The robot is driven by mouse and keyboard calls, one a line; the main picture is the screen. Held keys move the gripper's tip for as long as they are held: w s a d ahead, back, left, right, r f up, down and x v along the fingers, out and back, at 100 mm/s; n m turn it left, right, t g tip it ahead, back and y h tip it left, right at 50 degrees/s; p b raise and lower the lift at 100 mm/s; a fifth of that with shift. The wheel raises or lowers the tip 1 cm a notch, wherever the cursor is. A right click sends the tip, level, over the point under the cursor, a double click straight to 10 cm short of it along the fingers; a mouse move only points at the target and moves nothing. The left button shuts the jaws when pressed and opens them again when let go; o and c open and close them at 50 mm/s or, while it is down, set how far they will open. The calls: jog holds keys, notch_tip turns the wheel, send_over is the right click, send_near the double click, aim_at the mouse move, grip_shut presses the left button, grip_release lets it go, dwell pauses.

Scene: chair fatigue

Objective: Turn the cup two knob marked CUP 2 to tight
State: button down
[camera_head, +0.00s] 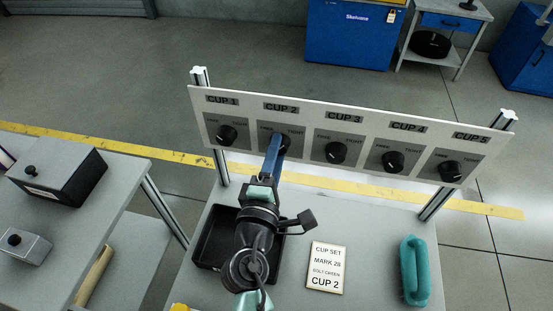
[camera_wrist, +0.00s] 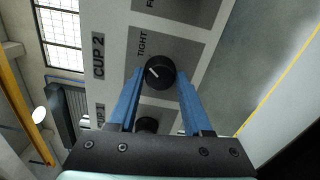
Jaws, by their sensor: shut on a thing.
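The CUP 2 knob (camera_wrist: 160,72) is round and black with a white pointer line. In the wrist view it sits between the two blue fingers of my gripper (camera_wrist: 158,84), which is shut on it. Its pointer line slants to the picture's upper left, and the TIGHT label shows above and slightly left of the knob. In the head view my gripper (camera_head: 277,145) reaches the white panel (camera_head: 310,110) at the CUP 2 place and hides most of the knob there. The CUP 2 FREE label shows in part.
Other black knobs stand on the panel, CUP 1 (camera_head: 227,135) to the left and CUP 3 (camera_head: 336,152) to the right. A black tray (camera_head: 208,238), a CUP 2 card (camera_head: 326,267) and a teal handle-shaped thing (camera_head: 414,270) lie on the table below.

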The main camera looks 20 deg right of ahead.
jog(key=shift+m+b, duration=0.35)
jog(key=shift+m, duration=0.25)
jog(key=shift+c, duration=1.6)
grip_release()
jog(key=b+v, duration=0.2)
jog(key=v, duration=1.1)
